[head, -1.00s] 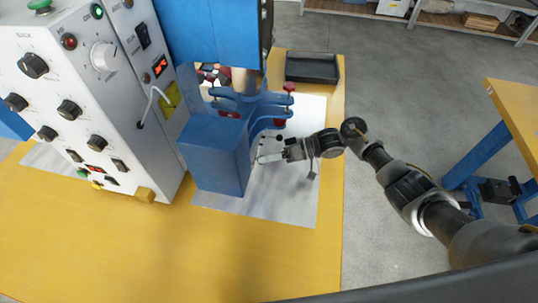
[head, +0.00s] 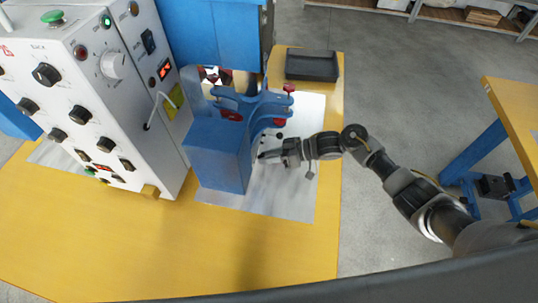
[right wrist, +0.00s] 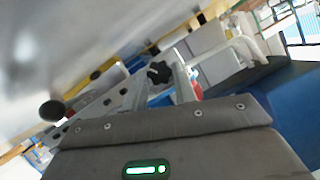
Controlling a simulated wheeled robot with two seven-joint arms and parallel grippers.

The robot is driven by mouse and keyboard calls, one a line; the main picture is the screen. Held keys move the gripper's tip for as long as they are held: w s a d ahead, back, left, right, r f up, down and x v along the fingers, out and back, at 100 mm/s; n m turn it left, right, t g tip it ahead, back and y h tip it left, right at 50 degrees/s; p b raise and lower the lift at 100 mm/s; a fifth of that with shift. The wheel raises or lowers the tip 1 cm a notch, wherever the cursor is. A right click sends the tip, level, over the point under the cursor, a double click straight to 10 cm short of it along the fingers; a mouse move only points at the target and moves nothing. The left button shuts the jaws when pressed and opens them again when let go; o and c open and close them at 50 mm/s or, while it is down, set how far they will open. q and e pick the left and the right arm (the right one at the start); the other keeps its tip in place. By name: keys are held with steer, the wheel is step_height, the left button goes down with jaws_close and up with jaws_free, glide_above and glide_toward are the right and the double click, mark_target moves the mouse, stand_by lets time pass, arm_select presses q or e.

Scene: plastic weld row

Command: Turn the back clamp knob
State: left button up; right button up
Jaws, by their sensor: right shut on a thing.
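In the right wrist view a black lobed clamp knob (right wrist: 158,73) sits between the ends of my right gripper's two fingers (right wrist: 160,82). The gripper is shut on it. A second black round knob (right wrist: 52,110) stands apart to the left on its own stem. In the head view my right gripper (head: 264,155) reaches in low from the right beside the blue machine body (head: 217,155). The knob it holds cannot be made out there. A small dark knob (head: 279,135) shows just above the gripper. My left gripper is not in view.
A blue clamp frame with red knobs (head: 289,88) rises close above the gripper. A white control cabinet (head: 105,100) stands at the left on the yellow table (head: 150,245). A black tray (head: 312,65) lies at the back. The table's front is clear.

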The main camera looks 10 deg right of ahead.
steer(key=o, duration=1)
steer(key=shift+c, duration=0.2)
steer(key=shift+d, duration=0.15)
steer(key=b+v, duration=0.1)
steer(key=v, duration=0.9)
steer(key=shift+d+r, duration=0.15)
steer(key=shift+d, duration=0.15)
steer(key=shift+s+b, duration=0.1)
steer(key=shift+b, duration=0.2)
